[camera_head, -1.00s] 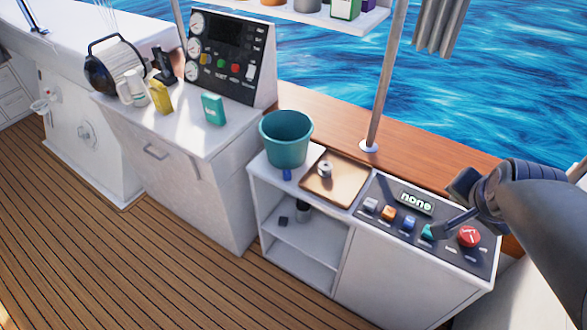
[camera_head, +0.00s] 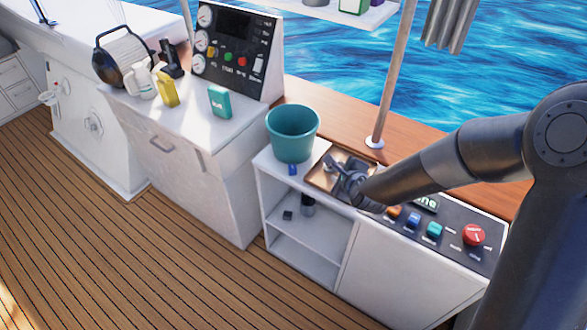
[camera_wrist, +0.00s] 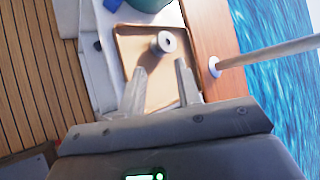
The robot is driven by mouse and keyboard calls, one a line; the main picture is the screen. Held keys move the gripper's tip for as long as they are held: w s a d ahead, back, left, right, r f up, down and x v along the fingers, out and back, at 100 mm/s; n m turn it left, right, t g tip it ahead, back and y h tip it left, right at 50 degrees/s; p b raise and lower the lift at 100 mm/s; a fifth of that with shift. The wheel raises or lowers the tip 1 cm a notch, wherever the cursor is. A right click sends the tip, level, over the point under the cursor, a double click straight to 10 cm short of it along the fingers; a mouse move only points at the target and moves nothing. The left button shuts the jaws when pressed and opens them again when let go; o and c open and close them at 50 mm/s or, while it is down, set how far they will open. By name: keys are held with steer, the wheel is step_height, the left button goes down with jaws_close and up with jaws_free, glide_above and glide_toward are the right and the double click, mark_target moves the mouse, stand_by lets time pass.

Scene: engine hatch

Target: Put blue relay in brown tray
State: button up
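The blue relay (camera_head: 292,169) is a small blue block on the white cabinet top, just in front of the teal bucket and left of the brown tray (camera_head: 316,181). It shows as a small blue patch at the upper left in the wrist view (camera_wrist: 97,45). The tray also shows in the wrist view (camera_wrist: 126,41), with a silver ring-shaped part (camera_wrist: 163,43) in it. My gripper (camera_head: 337,168) is above the tray, right of the relay. In the wrist view the two fingers (camera_wrist: 160,67) are apart with nothing between them.
The teal bucket (camera_head: 292,134) stands behind the relay. A control panel (camera_head: 455,243) with coloured buttons lies right of the tray. A metal pole (camera_head: 393,80) rises behind the tray. Open shelves below hold a dark block (camera_head: 287,215) and a dark cylinder (camera_head: 308,204).

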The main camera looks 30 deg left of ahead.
mark_target(293, 171)
steer(key=s+a+f+m+t+y, duration=0.15)
steer(key=s+a+f+m, duration=0.35)
steer(key=a+f+m, duration=0.5)
steer(key=shift+m+t, duration=0.25)
steer(key=shift+m, duration=0.45)
steer(key=x, duration=0.3)
steer(key=r+x, duration=0.1)
steer(key=x, duration=0.6)
steer(key=shift+w+a+r, duration=0.15)
steer(key=shift+w+a, duration=0.15)
steer(key=shift+a, duration=0.15)
steer(key=shift+c, duration=0.3)
jaws_close()
steer(key=shift+r, duration=0.1)
